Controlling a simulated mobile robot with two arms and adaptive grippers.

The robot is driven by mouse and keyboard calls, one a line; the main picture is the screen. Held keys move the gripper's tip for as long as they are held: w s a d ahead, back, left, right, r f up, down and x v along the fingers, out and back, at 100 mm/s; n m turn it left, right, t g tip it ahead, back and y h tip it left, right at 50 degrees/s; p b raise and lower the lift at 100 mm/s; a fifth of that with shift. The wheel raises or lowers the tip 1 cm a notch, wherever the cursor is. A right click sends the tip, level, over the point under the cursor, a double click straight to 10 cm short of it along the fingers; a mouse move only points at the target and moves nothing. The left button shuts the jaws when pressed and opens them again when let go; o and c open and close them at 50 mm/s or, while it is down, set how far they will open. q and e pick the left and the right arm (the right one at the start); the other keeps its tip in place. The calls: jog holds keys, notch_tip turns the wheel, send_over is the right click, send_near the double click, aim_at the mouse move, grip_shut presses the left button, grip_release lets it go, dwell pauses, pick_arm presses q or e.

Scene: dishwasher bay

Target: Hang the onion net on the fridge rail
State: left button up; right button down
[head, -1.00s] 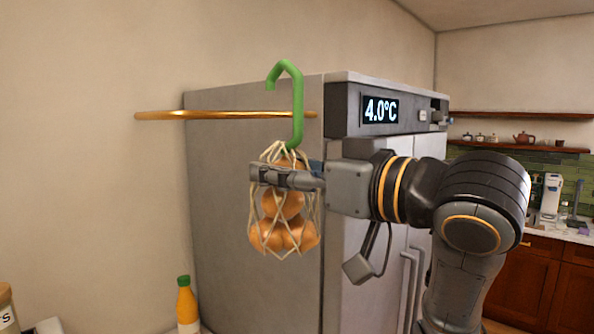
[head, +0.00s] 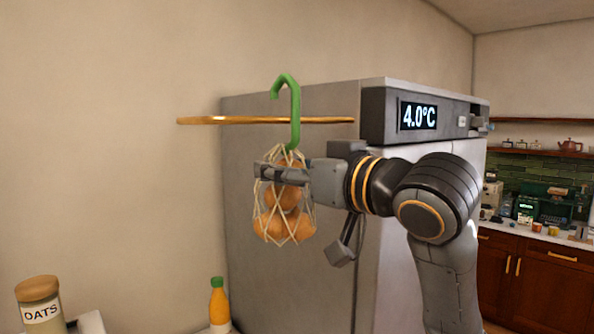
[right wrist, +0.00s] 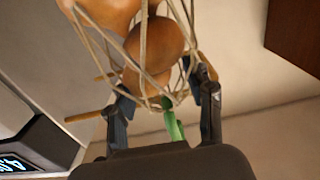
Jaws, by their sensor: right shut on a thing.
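The onion net (head: 284,222) is a pale mesh bag of several orange-brown onions with a green hook (head: 295,107) on top. My right gripper (head: 268,173) is shut on the upper part of the net. The net hangs upright below the hook. The brass fridge rail (head: 225,120) runs level along the fridge side. The hook's shaft crosses in front of the rail and its bent tip is above rail height; I cannot tell the gap in depth. In the right wrist view the net (right wrist: 152,45) lies between the fingers (right wrist: 163,105), with part of the green hook (right wrist: 173,125) below. My left gripper is not in view.
The grey fridge (head: 300,270) with its 4.0°C display (head: 418,116) stands behind the net. An oats jar (head: 40,305) and an orange bottle (head: 219,303) are low at left. A wooden counter (head: 540,280) with several items is far right.

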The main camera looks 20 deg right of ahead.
jog(key=w+a+f+b, duration=0.2)
jog(key=w+f, duration=0.1)
jog(key=w, duration=0.2)
jog(key=shift+w+f, duration=0.3)
jog(key=shift+f, duration=0.05)
dwell(0.6)
jog(key=shift+c, duration=2.2)
grip_release()
jog(key=shift+f, duration=0.15)
jog(key=shift+s, duration=0.1)
